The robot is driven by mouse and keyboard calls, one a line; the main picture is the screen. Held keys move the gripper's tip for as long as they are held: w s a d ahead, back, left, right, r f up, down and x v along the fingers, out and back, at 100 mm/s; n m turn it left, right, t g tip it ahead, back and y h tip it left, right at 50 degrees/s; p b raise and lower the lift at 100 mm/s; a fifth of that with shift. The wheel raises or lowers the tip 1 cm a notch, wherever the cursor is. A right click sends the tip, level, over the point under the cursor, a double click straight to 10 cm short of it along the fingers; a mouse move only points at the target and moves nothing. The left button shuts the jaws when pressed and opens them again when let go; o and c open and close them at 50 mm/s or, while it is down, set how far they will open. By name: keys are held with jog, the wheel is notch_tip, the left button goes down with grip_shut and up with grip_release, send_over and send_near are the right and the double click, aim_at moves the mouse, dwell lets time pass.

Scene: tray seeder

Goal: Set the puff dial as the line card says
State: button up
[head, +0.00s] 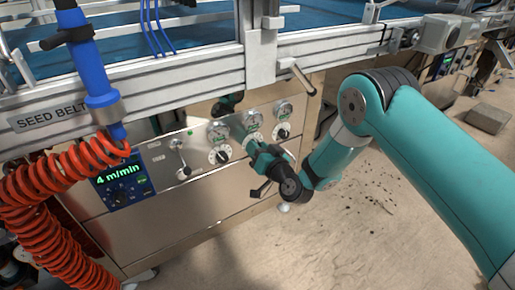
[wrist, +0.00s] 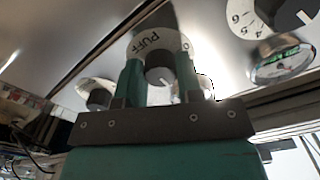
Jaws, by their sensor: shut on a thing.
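The puff dial (wrist: 158,46), a white ring marked PUFF with a grey knob at its centre, is in the middle of the wrist view. My gripper (wrist: 159,78) is shut on the knob, with one finger on each side. In the head view my gripper (head: 255,150) is at the steel panel, under the middle gauge (head: 251,119), and mostly hides the puff dial. The dial's setting cannot be read. I cannot make out a line card in either view.
Other dials stand close on the left (head: 220,155) and right (head: 282,131), under their own gauges. A lever (head: 182,158) and a display reading 4 m/min (head: 118,175) are further left. An orange coiled hose (head: 50,185) hangs at the left. Open floor lies in front.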

jog(key=o, duration=0.9)
jog(key=b+v, duration=1.7)
jog(key=b, duration=0.7)
jog(key=shift+s+d+b, duration=0.15)
jog(key=shift+d+b, duration=0.05)
jog(key=shift+b, duration=0.1)
